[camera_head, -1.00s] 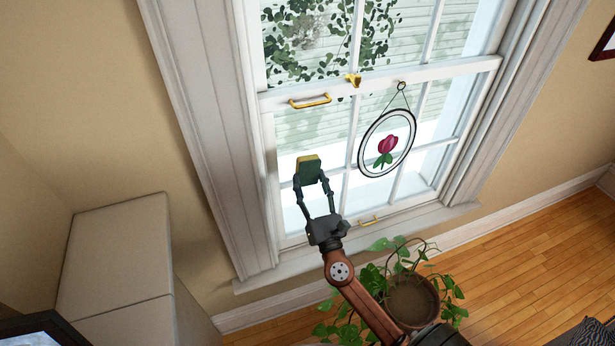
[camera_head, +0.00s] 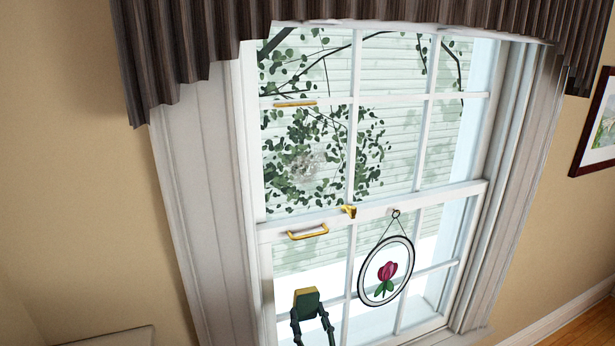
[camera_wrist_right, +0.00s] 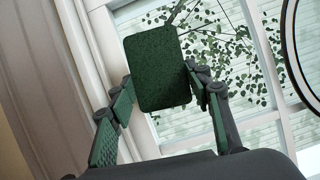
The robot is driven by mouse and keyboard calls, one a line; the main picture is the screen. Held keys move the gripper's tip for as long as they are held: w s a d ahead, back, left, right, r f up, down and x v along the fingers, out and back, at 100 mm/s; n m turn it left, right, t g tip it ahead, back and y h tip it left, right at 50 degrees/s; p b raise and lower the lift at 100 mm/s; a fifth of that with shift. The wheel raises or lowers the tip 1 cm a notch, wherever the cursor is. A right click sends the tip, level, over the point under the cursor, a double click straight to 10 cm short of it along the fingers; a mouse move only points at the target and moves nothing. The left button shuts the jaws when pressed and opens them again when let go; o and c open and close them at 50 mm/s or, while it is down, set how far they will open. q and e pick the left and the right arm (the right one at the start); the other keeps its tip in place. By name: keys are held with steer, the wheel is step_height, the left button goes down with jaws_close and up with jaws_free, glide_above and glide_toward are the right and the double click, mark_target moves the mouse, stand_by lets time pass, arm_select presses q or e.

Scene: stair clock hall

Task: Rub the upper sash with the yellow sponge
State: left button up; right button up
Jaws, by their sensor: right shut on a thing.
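The upper sash (camera_head: 403,97) of the window shows almost whole in the head view, with white bars and a pale grey smudge (camera_head: 303,165) on its lower left glass. My right gripper (camera_head: 308,306) is shut on the yellow sponge (camera_head: 306,291), at the bottom of the head view. The sponge is in front of the lower sash, below the upper sash. In the right wrist view the sponge (camera_wrist_right: 157,68) shows its dark green scouring side between the two fingers. It looks apart from the glass. My left gripper is not in view.
A brass handle (camera_head: 308,232) and a brass latch (camera_head: 349,211) stick out near the meeting rail. A round rose ornament (camera_head: 386,271) hangs right of the sponge. A dark pleated valance (camera_head: 200,60) hangs over the top. A framed picture (camera_head: 598,128) is on the right wall.

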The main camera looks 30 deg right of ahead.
steer(key=s+a+f+n+t+y+p, duration=0.1)
steer(key=s+a+f+y+p, duration=0.15)
steer(key=a, duration=0.35)
steer(key=s+a+f+n+y+p, duration=0.1)
steer(key=s+a+n+y, duration=0.15)
steer(key=a, duration=0.35)
steer(key=w+d+r+m+h+p, duration=0.1)
steer(key=w+d+r+h+p, duration=0.2)
steer(key=r+p, duration=0.7)
steer(key=w+d+r+m+g+p, duration=0.1)
steer(key=w+d+r+p, duration=0.4)
steer(key=r, duration=0.9)
steer(key=w+d+r+m+h+p, duration=0.2)
steer(key=d+r+p, duration=0.3)
steer(key=r+p, duration=0.55)
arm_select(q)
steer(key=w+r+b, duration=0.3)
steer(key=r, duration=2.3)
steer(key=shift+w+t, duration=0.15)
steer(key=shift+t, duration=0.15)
arm_select(e)
steer(key=shift+n, duration=0.25)
steer(key=shift+w+f+x, duration=0.1)
steer(key=shift+f+x, duration=0.1)
steer(key=shift+x, duration=0.8)
steer(key=shift+w+f+x, duration=0.1)
steer(key=shift+f+x, duration=0.05)
steer(key=shift+x, duration=0.85)
steer(key=shift+f+x, duration=0.2)
steer(key=shift+x, duration=0.8)
